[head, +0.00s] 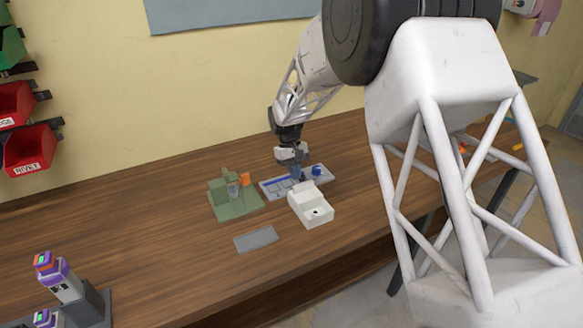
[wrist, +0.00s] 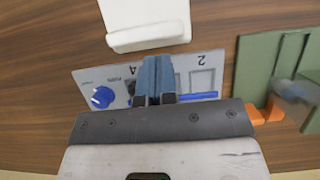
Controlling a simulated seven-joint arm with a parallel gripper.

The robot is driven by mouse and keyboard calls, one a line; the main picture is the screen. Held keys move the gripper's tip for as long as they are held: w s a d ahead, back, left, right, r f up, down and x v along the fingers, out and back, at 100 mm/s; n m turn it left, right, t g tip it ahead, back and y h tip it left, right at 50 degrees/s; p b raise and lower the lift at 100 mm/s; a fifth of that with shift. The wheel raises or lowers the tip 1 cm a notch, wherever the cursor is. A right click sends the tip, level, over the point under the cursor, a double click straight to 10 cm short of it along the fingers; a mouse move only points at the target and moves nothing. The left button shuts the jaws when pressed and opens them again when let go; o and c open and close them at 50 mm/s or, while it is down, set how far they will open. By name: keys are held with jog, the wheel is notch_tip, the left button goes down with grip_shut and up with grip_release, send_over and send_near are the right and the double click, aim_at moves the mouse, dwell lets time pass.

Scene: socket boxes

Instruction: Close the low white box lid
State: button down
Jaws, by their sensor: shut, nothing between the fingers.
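The low white box (head: 311,208) stands on the wooden table, near the middle of the head view. Its front top carries a small dark round spot, and a raised white part stands at its back, nearest my gripper. I cannot tell clearly how far its lid is open. In the wrist view the white box (wrist: 147,18) is at the top, cut off by the frame edge. My gripper (head: 297,174) points down just behind the box, over the grey panel. In the wrist view the blue-grey fingers of my gripper (wrist: 154,72) are together and empty, apart from the box.
The grey panel (wrist: 202,76) with a blue knob (wrist: 102,97) lies under my gripper. A green fixture (head: 235,206) with an orange part stands left of the box. A flat grey plate (head: 256,239) lies in front. Bare table (head: 150,220) extends left.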

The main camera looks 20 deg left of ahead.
aim_at(307, 199)
jog(key=shift+s+d, duration=0.35)
dwell(0.3)
jog(key=shift+s+d+f, duration=0.1)
jog(key=shift+s+d, duration=2.45)
jog(key=shift+w+a, duration=0.6)
jog(key=shift+w+a+r, duration=0.2)
jog(key=shift+w+a, duration=0.3)
jog(key=shift+w+a+r, duration=0.2)
jog(key=shift+w+a, duration=0.3)
jog(key=v, duration=0.9)
jog(key=shift+r, duration=0.25)
